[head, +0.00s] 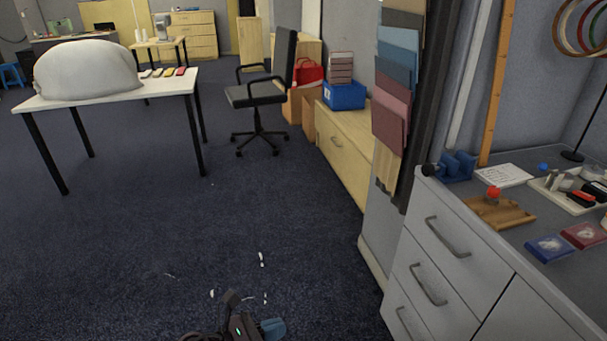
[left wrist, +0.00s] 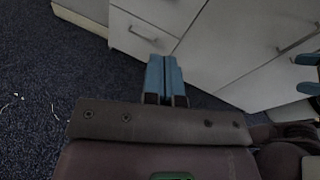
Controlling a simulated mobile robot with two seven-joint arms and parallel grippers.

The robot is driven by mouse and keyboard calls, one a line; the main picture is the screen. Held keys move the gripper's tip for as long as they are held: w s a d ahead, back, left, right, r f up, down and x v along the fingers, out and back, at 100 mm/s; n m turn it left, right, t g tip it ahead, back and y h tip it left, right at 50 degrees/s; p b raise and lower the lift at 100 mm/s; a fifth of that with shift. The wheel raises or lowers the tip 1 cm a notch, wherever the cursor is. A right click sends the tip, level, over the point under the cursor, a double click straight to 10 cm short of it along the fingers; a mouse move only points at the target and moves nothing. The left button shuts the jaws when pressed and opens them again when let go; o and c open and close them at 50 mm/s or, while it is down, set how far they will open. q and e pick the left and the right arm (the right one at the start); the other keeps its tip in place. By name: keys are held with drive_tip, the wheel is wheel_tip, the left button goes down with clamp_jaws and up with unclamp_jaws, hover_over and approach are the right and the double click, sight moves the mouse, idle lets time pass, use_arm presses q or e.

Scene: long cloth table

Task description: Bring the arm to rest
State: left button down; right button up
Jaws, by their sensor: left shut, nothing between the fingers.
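My left gripper (head: 273,328) shows at the bottom edge of the head view, low over the dark carpet and left of the grey drawer cabinet. In the left wrist view its two blue fingers (left wrist: 165,79) lie together, shut with nothing between them. They point towards the white drawer fronts; I cannot tell the exact gap. Two blue fingertips of my right gripper (left wrist: 308,74) show at the right edge of the left wrist view, apart from each other and partly cut off. The right gripper does not show in the head view.
The grey drawer cabinet (head: 440,262) stands close on the right, with small items on top. Small white scraps (head: 262,259) lie on the carpet. A white table (head: 165,86) and an office chair (head: 262,94) stand farther back.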

use_arm(q)
drive_tip(key=s+a+f+n+t+y, duration=0.15)
drive_tip(key=s+a+n+y, duration=0.35)
drive_tip(key=s+a+n, duration=0.9)
drive_tip(key=s+a+f+n+t+y, duration=0.15)
drive_tip(key=s+a+n+y, duration=0.65)
drive_tip(key=n, duration=1.1)
drive_tip(key=s+a+r+n+g, duration=0.1)
drive_tip(key=s+a+n, duration=0.15)
drive_tip(key=s, duration=0.25)
drive_tip(key=s+a+r+n, duration=0.1)
drive_tip(key=s+n, duration=0.3)
drive_tip(key=shift+d+n, duration=2.15)
drive_tip(key=shift+d, duration=0.2)
wheel_tip(320, 180, up, 10)
drive_tip(key=n+t+y+p, duration=0.1)
drive_tip(key=p, duration=1.2)
drive_tip(key=shift+w+a+t, duration=0.25)
drive_tip(key=shift+w+t, duration=0.05)
drive_tip(key=shift+t, duration=0.1)
use_arm(e)
wheel_tip(320, 180, up, 10)
drive_tip(key=m+t, duration=0.1)
drive_tip(key=shift+d, duration=0.3)
use_arm(q)
drive_tip(key=shift+f, duration=0.15)
